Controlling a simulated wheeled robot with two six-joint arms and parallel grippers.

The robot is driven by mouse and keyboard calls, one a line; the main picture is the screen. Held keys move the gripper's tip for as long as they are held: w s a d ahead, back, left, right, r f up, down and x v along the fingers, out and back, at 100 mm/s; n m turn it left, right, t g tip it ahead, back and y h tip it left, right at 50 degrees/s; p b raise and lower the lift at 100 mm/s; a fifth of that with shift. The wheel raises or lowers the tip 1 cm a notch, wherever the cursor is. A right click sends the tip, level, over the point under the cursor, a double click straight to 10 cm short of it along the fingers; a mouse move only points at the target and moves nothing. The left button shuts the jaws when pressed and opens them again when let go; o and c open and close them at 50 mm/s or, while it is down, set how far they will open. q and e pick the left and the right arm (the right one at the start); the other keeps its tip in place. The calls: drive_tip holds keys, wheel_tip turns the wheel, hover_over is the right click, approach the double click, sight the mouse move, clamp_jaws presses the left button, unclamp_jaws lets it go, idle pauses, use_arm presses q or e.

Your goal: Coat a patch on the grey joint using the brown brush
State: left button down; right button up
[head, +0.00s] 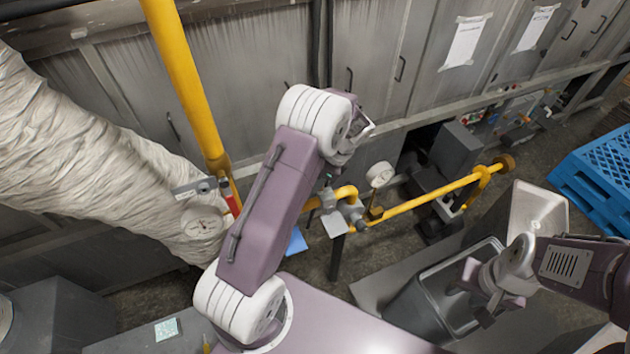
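A grey fitting (350,212) sits on the yellow pipe in the middle, just right of my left arm; it may be the grey joint, but I cannot be sure. I cannot make out a brown brush. My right gripper (484,297) points down over the dark grey bin at the lower right, well away from the fitting. Its fingers are small and dark against the bin, so its opening and anything in it are unclear. My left arm rises across the middle, and its far end (356,130) is turned away by the cabinets. Its fingers are not clearly visible.
A dark bin (428,292) and a light metal basin (538,203) stand at the right, near a blue pallet (597,178). A yellow pipe (425,202) runs past a gauge (380,174). A wrapped duct (75,150) fills the left. Grey cabinets (365,50) line the back.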

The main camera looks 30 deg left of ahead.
use_arm(q)
drive_tip(key=shift+p+v, duration=0.65)
drive_tip(key=shift+v, duration=0.35)
drive_tip(key=shift+a+r+p, duration=0.15)
drive_tip(key=shift+r+p, duration=0.2)
drive_tip(key=shift+r, duration=0.1)
drive_tip(key=shift+s+a+r+p, duration=0.1)
drive_tip(key=shift+a+r+p, duration=0.1)
drive_tip(key=shift+r+p, duration=0.55)
drive_tip(key=shift+d, duration=0.1)
